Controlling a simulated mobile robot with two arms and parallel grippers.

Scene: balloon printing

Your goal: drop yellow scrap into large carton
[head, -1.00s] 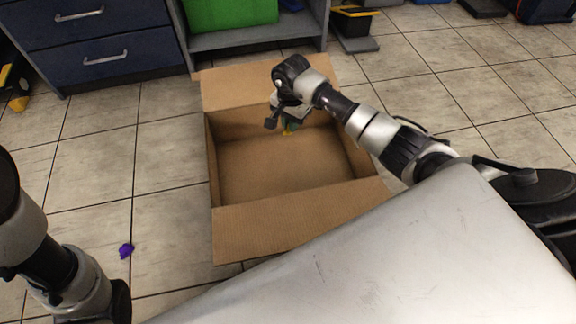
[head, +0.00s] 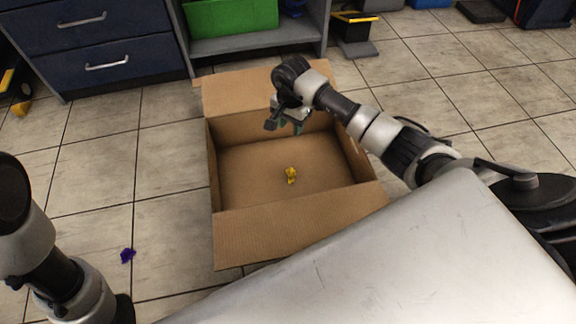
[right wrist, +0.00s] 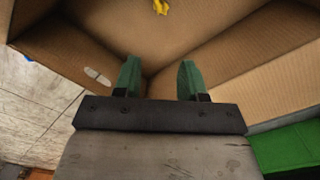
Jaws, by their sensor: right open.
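The large carton (head: 262,172) stands open on the floor with its flaps folded out. The yellow scrap (head: 291,175) is inside it, toward the middle of its bottom; I cannot tell whether it is at rest. It also shows at the top edge of the right wrist view (right wrist: 161,7). My right gripper (head: 290,127) is over the far part of the carton. In the right wrist view its green fingers (right wrist: 158,80) are apart with nothing between them. My left arm shows at the left edge, but its gripper is out of view.
A purple scrap (head: 128,256) lies on the tiled floor left of the carton. A green bin (head: 232,15) sits on a shelf behind, beside dark blue drawers (head: 95,42). A light grey surface (head: 400,265) fills the lower right. Floor left of the carton is mostly clear.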

